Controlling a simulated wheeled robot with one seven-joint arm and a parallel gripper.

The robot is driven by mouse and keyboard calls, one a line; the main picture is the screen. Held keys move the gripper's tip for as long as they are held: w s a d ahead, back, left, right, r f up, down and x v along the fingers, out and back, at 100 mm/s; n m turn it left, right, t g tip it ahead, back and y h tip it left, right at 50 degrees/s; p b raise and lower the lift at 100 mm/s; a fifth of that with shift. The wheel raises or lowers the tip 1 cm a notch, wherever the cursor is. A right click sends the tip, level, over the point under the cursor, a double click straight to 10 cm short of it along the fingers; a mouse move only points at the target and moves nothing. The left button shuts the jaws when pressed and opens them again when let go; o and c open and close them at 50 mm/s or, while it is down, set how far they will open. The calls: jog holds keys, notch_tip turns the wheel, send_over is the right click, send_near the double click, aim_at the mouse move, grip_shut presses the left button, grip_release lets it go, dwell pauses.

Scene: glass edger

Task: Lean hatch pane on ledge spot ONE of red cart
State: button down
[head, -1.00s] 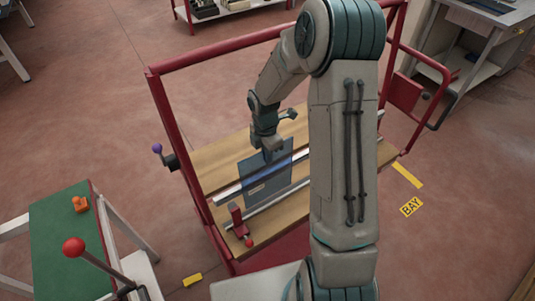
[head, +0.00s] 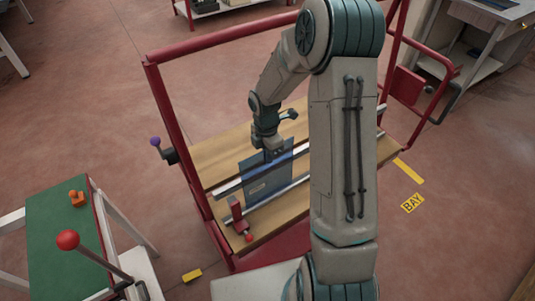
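The hatch pane (head: 268,180) is a bluish see-through sheet with a small label. It stands near upright over the wooden deck of the red cart (head: 222,162), across the pale metal rails (head: 228,188). My gripper (head: 272,151) is at the pane's top edge, its fingers seemingly shut on it. The fingertips are small here, and I cannot tell whether the pane's lower edge rests on the ledge. No spot number is readable. My arm hides the right part of the rails and deck.
A red clamp (head: 237,214) stands at the left end of the front rail, close to the pane. The cart's red frame (head: 172,110) rises behind and at the left. A green-topped table (head: 55,235) with a red-knobbed lever (head: 68,240) is at lower left.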

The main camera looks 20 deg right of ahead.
jog(key=shift+f+b, duration=0.35)
jog(key=shift+f, duration=0.2)
jog(key=c, duration=1.5)
grip_release()
jog(key=shift+c, duration=0.2)
jog(key=shift+r, duration=0.1)
notch_tip(320, 180, up, 14)
jog(key=shift+w+a+b, duration=0.15)
jog(key=shift+w+b, duration=0.15)
jog(key=shift+w, duration=0.15)
jog(key=s+r+m+t, duration=0.2)
jog(key=s+r+m, duration=0.2)
jog(key=s+m, duration=0.6)
jog(key=s+r+m+t, duration=0.2)
jog(key=s+r+m, duration=0.2)
jog(key=s+m, duration=0.7)
jog(key=shift+s+m, duration=0.3)
jog(key=shift+s, duration=0.2)
